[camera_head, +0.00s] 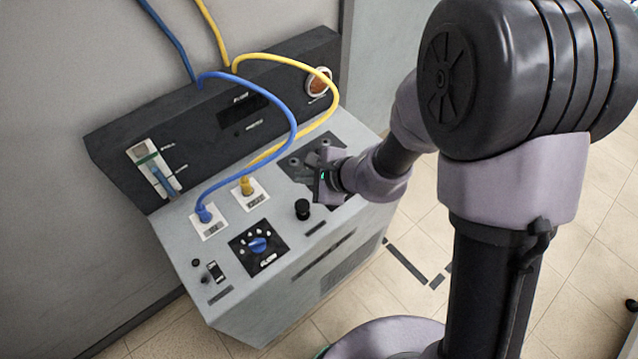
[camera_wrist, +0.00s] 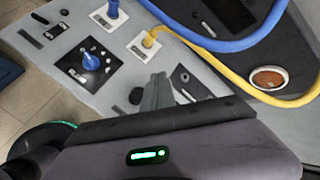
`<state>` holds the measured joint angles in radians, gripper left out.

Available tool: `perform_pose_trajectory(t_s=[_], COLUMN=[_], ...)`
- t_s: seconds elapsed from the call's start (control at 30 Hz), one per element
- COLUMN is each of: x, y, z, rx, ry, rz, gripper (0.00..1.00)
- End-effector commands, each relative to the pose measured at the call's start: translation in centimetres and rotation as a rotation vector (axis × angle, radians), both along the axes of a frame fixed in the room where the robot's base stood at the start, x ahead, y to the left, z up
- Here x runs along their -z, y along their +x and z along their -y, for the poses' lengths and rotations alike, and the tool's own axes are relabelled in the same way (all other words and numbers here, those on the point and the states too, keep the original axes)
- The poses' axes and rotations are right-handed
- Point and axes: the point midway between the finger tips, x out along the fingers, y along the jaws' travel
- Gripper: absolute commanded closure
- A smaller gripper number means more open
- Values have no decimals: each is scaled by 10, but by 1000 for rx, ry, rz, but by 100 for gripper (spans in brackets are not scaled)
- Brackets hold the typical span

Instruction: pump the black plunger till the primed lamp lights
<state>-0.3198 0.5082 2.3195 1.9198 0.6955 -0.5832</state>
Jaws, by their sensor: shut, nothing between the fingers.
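The black plunger (camera_head: 302,208) appears to be the round black knob standing on the grey console top, right of the blue dial. It also shows in the wrist view (camera_wrist: 136,95), just left of my fingers. My gripper (camera_head: 322,186) is shut and empty, above the console, behind and right of the knob. Its fingers (camera_wrist: 158,90) point down over the panel; I cannot tell whether they touch anything. A round orange-brown lamp (camera_head: 318,82) sits at the right end of the dark back panel, also in the wrist view (camera_wrist: 268,78). Its label is unreadable and I see no clear glow.
A blue cable (camera_head: 290,110) and a yellow cable (camera_head: 295,135) arch over the console into sockets behind the knob. A blue dial (camera_head: 258,244), a rocker switch (camera_head: 215,271) and a slider gauge (camera_head: 155,170) are to the left. A dark plate (camera_head: 298,163) lies near my gripper.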

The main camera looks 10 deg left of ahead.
Motion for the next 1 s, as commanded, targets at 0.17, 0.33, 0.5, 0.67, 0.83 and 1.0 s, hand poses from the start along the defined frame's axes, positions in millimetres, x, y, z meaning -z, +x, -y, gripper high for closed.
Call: perform_pose_trajectory(t_s=[0.17, 0.33, 0.5, 0.67, 0.83, 1.0], x=[0, 1, 12, 33, 59, 83], y=[0, 0, 0, 0, 0, 0], z=[0, 0, 0, 0, 0, 0], rx=[1, 1, 2, 1, 1, 1], ry=[1, 1, 1, 0, 1, 2], rz=[0, 0, 0, -1, -1, 1], gripper=[100, 100, 100, 100, 100, 100])
